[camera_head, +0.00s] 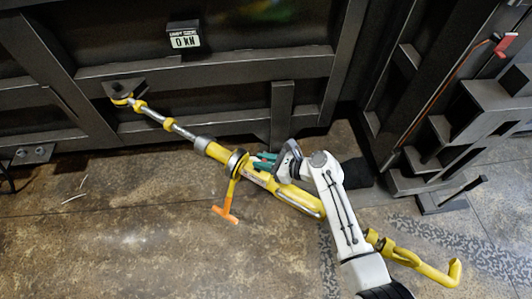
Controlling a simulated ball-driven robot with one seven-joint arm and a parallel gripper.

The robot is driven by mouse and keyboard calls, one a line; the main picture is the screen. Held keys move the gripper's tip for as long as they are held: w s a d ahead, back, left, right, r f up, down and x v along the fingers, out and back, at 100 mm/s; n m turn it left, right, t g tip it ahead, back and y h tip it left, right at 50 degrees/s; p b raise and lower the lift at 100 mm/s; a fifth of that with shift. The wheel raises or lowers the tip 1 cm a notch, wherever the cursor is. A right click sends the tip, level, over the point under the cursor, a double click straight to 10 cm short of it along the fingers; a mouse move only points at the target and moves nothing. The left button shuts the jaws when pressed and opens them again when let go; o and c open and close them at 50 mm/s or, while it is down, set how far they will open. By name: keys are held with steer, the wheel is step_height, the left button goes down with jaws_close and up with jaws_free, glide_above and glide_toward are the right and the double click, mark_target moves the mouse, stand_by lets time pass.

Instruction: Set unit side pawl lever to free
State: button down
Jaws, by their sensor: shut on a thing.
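A long yellow ratchet turnbuckle (285,191) runs from a hook and eye on the dark steel wall at upper left down to the lower right. A bare threaded rod shows at its upper left end. An orange T-shaped handle (226,208) sticks out below its ratchet collar. My gripper (264,161), with green fingertips, is at the ratchet body just right of the collar. It is shut on a small part there, apparently the pawl lever, which the fingers mostly hide. The lever's setting cannot be read.
A readout (184,36) showing "0 kN" is on the dark wall (230,68) above. Steel framing (440,130) stands at right, with a red-handled lever (505,45). A yellow hooked bar (425,266) extends at lower right. The concrete floor at lower left is mostly clear.

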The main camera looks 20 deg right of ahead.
steer(key=r+g+p, duration=0.1)
steer(key=p, duration=0.2)
steer(key=shift+w+a+h, duration=0.3)
steer(key=shift+w+h, duration=0.05)
steer(key=shift+h, duration=0.05)
steer(key=shift+w+a+f+g+h+p, duration=0.15)
steer(key=shift+w+f+g+h+p, duration=0.2)
steer(key=shift+p, duration=0.85)
steer(key=c, duration=1.1)
jaws_free()
steer(key=shift+s, duration=0.1)
steer(key=p+v, duration=0.1)
steer(key=v, duration=0.9)
steer(key=shift+r+p, duration=0.35)
